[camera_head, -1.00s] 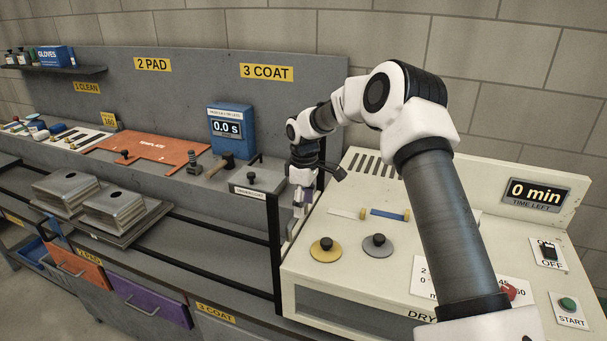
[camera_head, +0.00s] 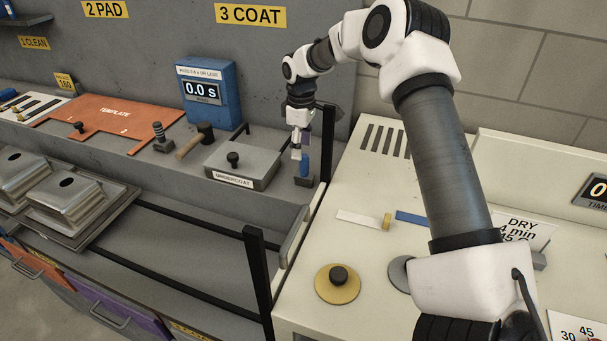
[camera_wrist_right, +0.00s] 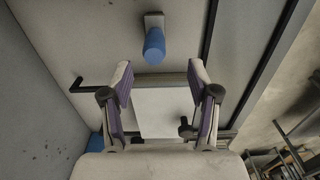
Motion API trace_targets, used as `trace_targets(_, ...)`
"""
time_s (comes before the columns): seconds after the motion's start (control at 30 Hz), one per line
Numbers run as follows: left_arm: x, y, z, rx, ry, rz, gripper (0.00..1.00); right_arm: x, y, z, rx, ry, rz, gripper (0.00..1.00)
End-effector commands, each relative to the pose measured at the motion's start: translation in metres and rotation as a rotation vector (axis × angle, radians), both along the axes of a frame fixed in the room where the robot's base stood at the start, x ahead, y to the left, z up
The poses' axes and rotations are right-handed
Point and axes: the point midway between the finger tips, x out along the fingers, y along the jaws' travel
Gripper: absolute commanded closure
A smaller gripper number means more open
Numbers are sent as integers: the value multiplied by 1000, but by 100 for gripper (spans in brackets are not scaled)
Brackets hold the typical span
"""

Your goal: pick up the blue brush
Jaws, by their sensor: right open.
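The blue brush (camera_head: 305,165) appears to stand upright on the grey counter, right of the undercoat box, with a small grey block at its foot. In the right wrist view, its blue handle (camera_wrist_right: 154,45) shows just beyond my fingertips, roughly centred between them. My right gripper (camera_head: 297,153) is close beside the brush and partly covers it in the head view. In the wrist view, the right gripper (camera_wrist_right: 161,74) is open, with its two fingers apart and nothing held between them. My left gripper does not show.
The undercoat box (camera_head: 240,164) with a black knob lies left of the gripper. A black post (camera_head: 327,145) rises right of the brush. The cream dryer (camera_head: 375,160) carries a blue strip (camera_head: 412,217) and a white strip (camera_head: 357,217). A hammer (camera_head: 195,140) lies farther left.

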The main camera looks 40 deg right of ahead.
Motion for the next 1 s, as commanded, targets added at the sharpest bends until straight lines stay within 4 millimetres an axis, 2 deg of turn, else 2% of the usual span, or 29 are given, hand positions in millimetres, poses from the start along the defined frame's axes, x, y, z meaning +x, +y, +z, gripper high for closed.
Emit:
trace_targets(0.03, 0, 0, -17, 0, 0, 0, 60, 0, 0, -17, 0, 0, 0, 40)
trace_targets(0.2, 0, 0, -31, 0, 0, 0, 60, 0, 0, -32, 0, 0, 0, 40)
trace_targets(0.47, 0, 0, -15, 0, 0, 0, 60, -1, -3, -59, 1, 3, -1, 40)
trace_targets(0.6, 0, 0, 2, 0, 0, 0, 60, -2, -9, -81, 0, 6, -2, 40)
trace_targets(0.7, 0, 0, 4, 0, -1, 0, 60, -2, -9, -100, 0, 3, 0, 40)
trace_targets(0.8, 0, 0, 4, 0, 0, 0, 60, -2, -9, -107, 0, 1, 0, 40)
trace_targets(0.97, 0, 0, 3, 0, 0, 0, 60, -1, -9, -107, 0, 0, 0, 40)
trace_targets(1.0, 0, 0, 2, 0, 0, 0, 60, -1, -9, -107, 0, 0, 0, 54)
